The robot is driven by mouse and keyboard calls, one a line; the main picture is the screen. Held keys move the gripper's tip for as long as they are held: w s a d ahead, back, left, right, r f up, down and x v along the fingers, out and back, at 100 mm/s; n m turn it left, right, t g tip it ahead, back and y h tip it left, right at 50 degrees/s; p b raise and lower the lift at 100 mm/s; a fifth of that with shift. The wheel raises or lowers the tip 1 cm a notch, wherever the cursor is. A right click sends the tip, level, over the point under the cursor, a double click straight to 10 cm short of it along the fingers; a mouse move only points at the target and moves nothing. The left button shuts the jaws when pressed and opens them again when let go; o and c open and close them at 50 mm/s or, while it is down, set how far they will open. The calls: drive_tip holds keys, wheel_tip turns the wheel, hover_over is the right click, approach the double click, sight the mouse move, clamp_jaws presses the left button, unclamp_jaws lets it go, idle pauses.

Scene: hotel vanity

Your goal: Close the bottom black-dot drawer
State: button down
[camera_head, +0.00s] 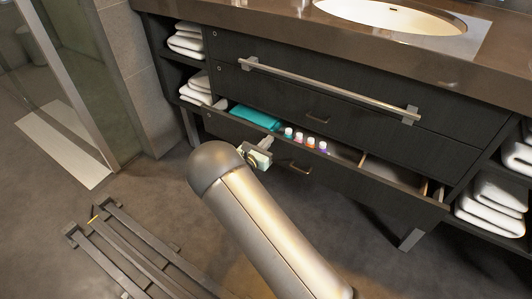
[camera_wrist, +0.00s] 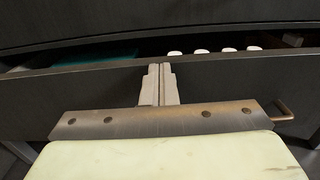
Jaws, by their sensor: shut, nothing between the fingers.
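The bottom drawer (camera_head: 345,182) of the dark vanity stands partly open; its front panel also spans the wrist view (camera_wrist: 230,88). Its small bronze handle (camera_head: 300,169) is to the right of my gripper, and shows at the right in the wrist view (camera_wrist: 283,112). My gripper (camera_head: 268,143) is shut and empty at the drawer front, left of the handle. In the wrist view the closed fingertips (camera_wrist: 160,70) reach the panel near its top edge; I cannot tell whether they touch it. The drawer's dot marking is too small to read.
Inside the drawer lie a teal cloth (camera_head: 255,117) and several small white-capped bottles (camera_head: 299,136). Above are a closed drawer (camera_head: 320,115) and a long towel bar (camera_head: 325,88). Side shelves hold white towels (camera_head: 490,203). A slatted rack (camera_head: 130,250) is on the floor at left.

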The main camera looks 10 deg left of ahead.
sight(274, 134)
drive_tip(key=shift+x, duration=2.6)
